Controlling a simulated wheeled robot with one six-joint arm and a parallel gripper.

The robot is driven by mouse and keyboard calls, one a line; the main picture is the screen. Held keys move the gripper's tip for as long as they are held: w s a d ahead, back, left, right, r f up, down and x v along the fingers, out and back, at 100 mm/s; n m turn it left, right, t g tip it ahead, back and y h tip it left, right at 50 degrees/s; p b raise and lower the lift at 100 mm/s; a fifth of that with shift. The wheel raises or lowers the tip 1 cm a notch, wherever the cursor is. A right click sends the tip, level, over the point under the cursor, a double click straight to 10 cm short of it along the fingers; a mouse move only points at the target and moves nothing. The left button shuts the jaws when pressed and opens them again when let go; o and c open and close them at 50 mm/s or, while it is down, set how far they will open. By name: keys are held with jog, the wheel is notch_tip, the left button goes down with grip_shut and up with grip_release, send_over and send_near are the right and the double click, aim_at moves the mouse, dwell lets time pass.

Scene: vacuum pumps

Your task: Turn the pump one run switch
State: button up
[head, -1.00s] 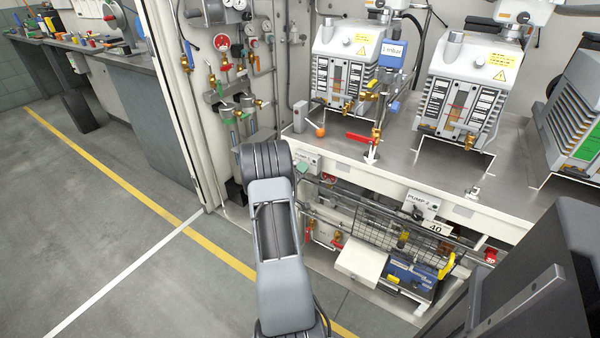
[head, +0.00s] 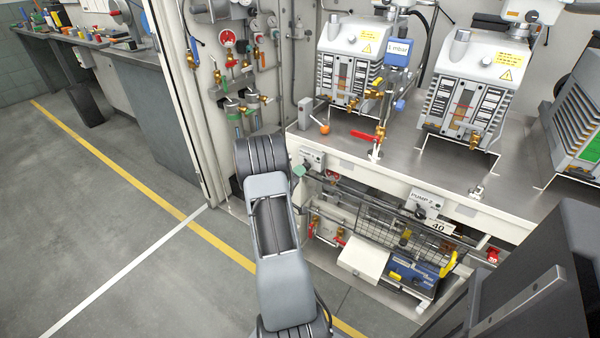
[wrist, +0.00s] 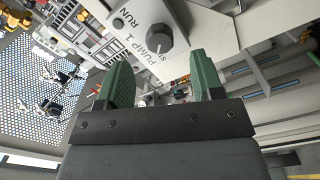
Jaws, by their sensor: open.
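The pump one run switch (wrist: 160,37) is a dark round knob on a white plate marked PUMP 1 and RUN; the word at its other side is partly hidden. In the wrist view it sits ahead of my gripper (wrist: 160,80), roughly midway between the two green fingers. The fingers are apart, with nothing between them. I cannot tell whether they reach alongside the knob; a gap seems to show. In the head view the switch plate (head: 313,158) is on the bench's front edge, just right of my arm, and a green fingertip (head: 301,171) shows beside it.
A similar PUMP 2 plate (head: 424,200) is further right on the same front edge. An orange-tipped lever (head: 324,128) and a red-handled valve (head: 364,136) stand on the bench above. A wire basket (head: 390,235) is below. The floor at left is clear.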

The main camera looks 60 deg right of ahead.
jog(key=shift+a, duration=1.35)
